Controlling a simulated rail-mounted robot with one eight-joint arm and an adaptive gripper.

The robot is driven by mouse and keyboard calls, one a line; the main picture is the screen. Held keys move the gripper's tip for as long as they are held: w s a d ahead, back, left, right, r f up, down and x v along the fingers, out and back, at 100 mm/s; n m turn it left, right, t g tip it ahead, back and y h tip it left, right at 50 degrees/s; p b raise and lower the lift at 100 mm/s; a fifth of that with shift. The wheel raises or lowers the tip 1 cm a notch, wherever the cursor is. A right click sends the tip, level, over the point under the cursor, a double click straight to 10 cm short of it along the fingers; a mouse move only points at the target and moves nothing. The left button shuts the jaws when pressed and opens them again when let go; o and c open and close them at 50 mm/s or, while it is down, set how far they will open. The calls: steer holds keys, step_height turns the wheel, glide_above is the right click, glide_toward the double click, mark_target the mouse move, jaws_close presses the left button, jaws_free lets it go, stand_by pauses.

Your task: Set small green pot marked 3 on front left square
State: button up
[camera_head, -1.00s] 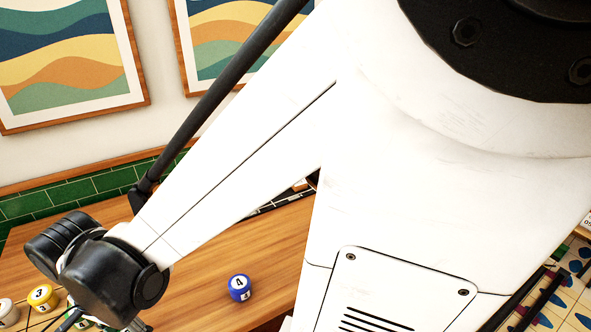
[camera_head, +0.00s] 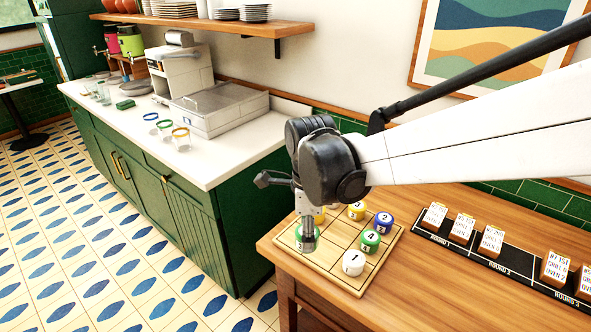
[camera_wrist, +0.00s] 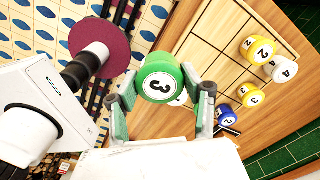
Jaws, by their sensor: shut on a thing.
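The small green pot marked 3 (camera_wrist: 158,84) is between the fingers of my gripper (camera_wrist: 163,92) in the wrist view, its numbered face towards the camera. My gripper (camera_head: 307,238) is shut on it. In the head view the pot (camera_head: 300,232) is partly hidden by the gripper, at the left corner of the wooden grid board (camera_head: 325,262). I cannot tell whether the pot touches the board. The board's squares also show beyond the pot in the wrist view (camera_wrist: 205,48).
On the board stand a white pot (camera_head: 353,263), a green pot (camera_head: 370,241), a blue pot (camera_head: 384,221) and a yellow pot (camera_head: 356,210). Another yellow pot (camera_head: 319,216) is close behind my gripper. A black rack with cards (camera_head: 510,268) lies to the right. Bare wood lies between.

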steer(key=w+a, duration=0.4)
steer(key=a, duration=0.5)
steer(key=shift+m, duration=0.5)
steer(key=w+d+f, duration=0.2)
steer(key=w, duration=0.1)
steer(key=w+d+f+p, duration=0.1)
steer(key=w+d+f, duration=0.4)
steer(key=w, duration=0.1)
steer(key=shift+d+f, duration=0.15)
steer(key=shift+f, duration=0.1)
steer(key=shift+f+p, duration=0.4)
steer(key=shift+f, duration=1.6)
steer(key=shift+f, duration=0.2)
steer(key=o, duration=1.3)
steer(key=shift+c, duration=0.2)
steer(key=shift+r, duration=0.1)
